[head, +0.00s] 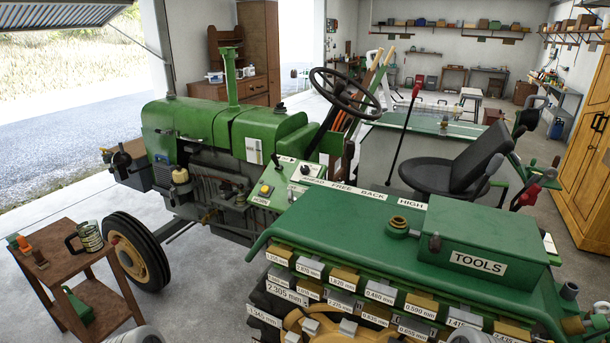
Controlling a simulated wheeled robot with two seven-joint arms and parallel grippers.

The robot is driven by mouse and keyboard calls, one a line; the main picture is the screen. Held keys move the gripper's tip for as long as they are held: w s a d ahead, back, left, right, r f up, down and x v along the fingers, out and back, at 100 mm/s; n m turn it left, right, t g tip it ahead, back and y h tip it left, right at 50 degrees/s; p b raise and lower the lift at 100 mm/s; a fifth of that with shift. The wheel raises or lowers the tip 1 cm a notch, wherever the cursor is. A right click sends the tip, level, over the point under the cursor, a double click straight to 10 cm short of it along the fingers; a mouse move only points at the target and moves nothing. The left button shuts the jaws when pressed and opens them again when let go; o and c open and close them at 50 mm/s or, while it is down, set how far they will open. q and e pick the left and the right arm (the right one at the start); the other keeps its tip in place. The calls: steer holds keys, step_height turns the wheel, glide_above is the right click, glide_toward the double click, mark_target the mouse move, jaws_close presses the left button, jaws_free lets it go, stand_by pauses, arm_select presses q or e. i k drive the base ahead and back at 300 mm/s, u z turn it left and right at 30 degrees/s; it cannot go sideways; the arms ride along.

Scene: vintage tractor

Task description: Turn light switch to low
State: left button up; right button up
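A green tractor (225,130) fills the middle of the head view. Its small control panel (284,180) sits beside the steering wheel (345,92), with a yellow button (266,189) and a small round control (305,170) on it. The labels there are too small to read surely, so I cannot tell which control is the light switch or how it is set. Pale rounded parts of my own arms show at the bottom edge. Neither gripper is in view.
A red-knobbed lever (405,130) and the seat (455,170) stand behind. A wooden side table (75,255) is at left.

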mark_target(304, 170)
steer(key=u, duration=0.75)
steer(key=k, duration=1)
steer(key=u, duration=1.15)
steer(key=i, duration=2.15)
steer(key=z, duration=0.6)
steer(key=i, duration=2.1)
steer(key=z, duration=1.6)
steer(key=i, duration=1.05)
steer(key=z, duration=1.15)
